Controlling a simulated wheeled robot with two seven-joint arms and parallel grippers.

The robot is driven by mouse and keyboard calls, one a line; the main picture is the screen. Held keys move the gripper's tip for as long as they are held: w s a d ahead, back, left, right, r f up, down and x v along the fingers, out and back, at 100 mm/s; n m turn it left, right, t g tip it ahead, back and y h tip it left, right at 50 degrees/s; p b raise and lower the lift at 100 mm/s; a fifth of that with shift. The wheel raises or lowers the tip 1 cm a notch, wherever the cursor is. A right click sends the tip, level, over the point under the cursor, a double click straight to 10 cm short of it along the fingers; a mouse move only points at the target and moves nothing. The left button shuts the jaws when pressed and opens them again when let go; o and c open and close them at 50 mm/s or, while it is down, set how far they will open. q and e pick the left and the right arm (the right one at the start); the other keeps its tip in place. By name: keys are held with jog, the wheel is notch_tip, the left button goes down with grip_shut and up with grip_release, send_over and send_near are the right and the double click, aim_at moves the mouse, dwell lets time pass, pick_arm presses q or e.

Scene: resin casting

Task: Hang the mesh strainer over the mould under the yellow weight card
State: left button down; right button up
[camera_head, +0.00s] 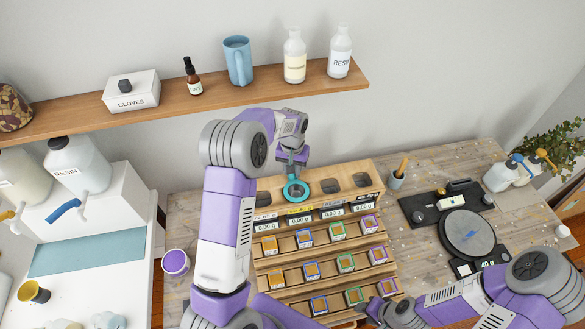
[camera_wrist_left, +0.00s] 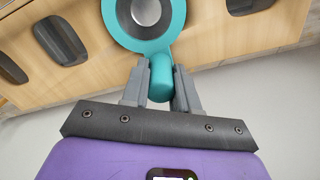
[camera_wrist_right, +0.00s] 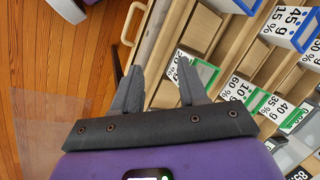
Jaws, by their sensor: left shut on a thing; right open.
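My left gripper (camera_head: 291,157) is shut on the handle of the teal mesh strainer (camera_head: 296,197); the left wrist view shows the handle (camera_wrist_left: 160,82) between both fingers. The strainer's ring appears over the second opening from the left in the wooden rack's top, above a yellow card (camera_head: 299,210). The mould there is hidden by the strainer. I cannot tell whether the ring touches the rack. My right gripper (camera_wrist_right: 158,88) is open and empty beside the rack's lower steps, where printed cards show.
The stepped wooden rack (camera_head: 323,172) holds rows of colored-edged blocks and several displays. A black scale (camera_head: 468,234) and a small cup with a wooden-handled tool (camera_head: 397,180) stand at right. A purple cup (camera_head: 176,262) stands left. A bottle shelf (camera_head: 200,99) runs above.

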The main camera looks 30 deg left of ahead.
pick_arm(q)
jog(key=shift+f, duration=0.1)
jog(key=c, duration=0.8)
grip_release()
